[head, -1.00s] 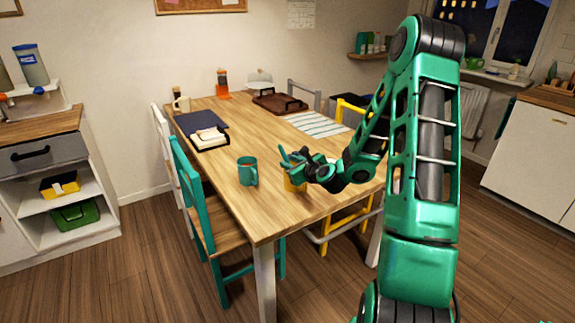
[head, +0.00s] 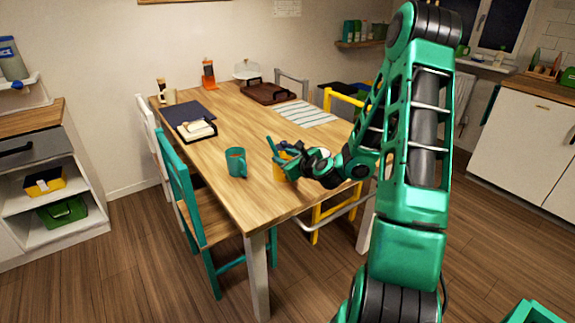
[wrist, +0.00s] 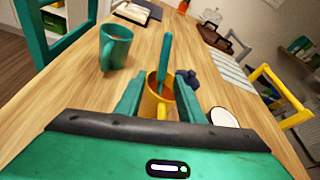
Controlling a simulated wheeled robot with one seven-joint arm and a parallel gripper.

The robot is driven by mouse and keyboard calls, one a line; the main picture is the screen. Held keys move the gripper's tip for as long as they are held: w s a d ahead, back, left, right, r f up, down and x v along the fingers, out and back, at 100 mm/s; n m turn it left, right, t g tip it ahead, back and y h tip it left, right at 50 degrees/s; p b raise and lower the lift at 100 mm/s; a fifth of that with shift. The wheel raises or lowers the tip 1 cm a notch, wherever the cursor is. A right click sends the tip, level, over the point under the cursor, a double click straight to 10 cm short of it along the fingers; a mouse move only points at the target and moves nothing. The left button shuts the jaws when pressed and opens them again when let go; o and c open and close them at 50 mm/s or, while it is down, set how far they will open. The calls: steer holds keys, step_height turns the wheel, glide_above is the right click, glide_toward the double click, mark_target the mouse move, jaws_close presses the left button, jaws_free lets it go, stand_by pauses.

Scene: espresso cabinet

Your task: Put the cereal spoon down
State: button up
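A teal stick-like thing, which looks like the cereal spoon (wrist: 166,58), points up between my gripper's fingers in the wrist view. Its lower end overlaps a yellow mug (wrist: 153,103); I cannot tell whether it rests inside. My gripper (wrist: 160,82) has its teal fingers apart, one on each side of the spoon, with gaps visible. In the head view my gripper (head: 280,153) is over the near right part of the table, by the yellow mug (head: 279,172), which it partly hides.
A teal mug (head: 236,162) stands left of my gripper on the wooden table (head: 250,115). A round white-rimmed dish (wrist: 223,117) is close on the right. A notebook (head: 196,130), striped mat (head: 305,114) and brown tray (head: 268,92) lie farther back. Chairs flank the table.

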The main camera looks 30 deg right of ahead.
steer(key=s, duration=0.5)
steer(key=shift+s+a, duration=0.15)
steer(key=shift+s, duration=0.2)
steer(key=s+a+n+g+y, duration=0.3)
steer(key=s+a+n+g, duration=0.5)
steer(key=n, duration=0.9)
steer(key=s+d+r+n+g+h, duration=0.1)
steer(key=s+r+n+g, duration=0.2)
steer(key=s, duration=1.1)
steer(key=s+r+n+g+h, duration=0.1)
steer(key=s+r+n+g, duration=0.2)
steer(key=s+r+n, duration=0.4)
steer(key=s, duration=0.7)
steer(key=shift+d, duration=0.4)
